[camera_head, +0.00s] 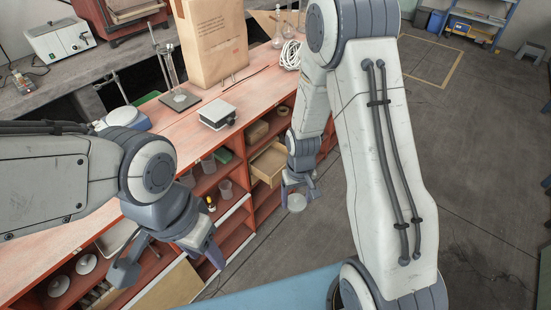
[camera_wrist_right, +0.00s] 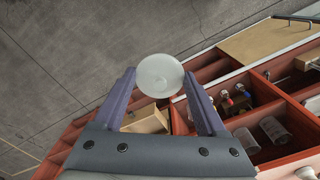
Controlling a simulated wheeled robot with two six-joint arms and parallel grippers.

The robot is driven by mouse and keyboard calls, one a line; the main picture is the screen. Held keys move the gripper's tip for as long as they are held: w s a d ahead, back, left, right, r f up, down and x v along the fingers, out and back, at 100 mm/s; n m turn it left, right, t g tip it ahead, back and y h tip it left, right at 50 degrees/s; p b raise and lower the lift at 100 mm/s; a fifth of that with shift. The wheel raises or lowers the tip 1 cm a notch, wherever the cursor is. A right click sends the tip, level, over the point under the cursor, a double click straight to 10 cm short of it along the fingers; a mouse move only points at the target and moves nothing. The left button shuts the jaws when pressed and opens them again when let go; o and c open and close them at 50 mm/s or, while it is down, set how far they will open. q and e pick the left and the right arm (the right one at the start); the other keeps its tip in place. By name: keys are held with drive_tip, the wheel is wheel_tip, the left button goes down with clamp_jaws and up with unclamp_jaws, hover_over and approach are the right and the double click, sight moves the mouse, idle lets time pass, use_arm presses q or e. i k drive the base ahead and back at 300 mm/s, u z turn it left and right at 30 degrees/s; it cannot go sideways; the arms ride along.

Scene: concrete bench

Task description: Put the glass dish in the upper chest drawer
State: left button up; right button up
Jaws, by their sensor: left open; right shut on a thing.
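The glass dish (camera_head: 296,203) is a small round pale dish. My right gripper (camera_head: 297,187) is shut on it and holds it in the air in front of the red shelving; in the right wrist view the dish (camera_wrist_right: 160,75) sits between the fingertips. A light wooden drawer (camera_head: 268,161) stands pulled out of the red unit, just left of and beyond the dish. In the right wrist view the drawer (camera_wrist_right: 148,122) is partly hidden behind the dish and fingers. My left gripper (camera_head: 170,268) is open and empty in front of the lower left shelves.
The red bench top (camera_head: 160,143) carries a paper bag (camera_head: 213,45), a small grey box device (camera_head: 217,114) and a stand with a glass cylinder (camera_head: 178,97). Open shelves below hold beakers (camera_head: 225,188) and dishes.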

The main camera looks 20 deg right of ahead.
sight(267, 171)
drive_tip(key=u, duration=0.2)
drive_tip(key=i, duration=1)
drive_tip(key=u, duration=0.2)
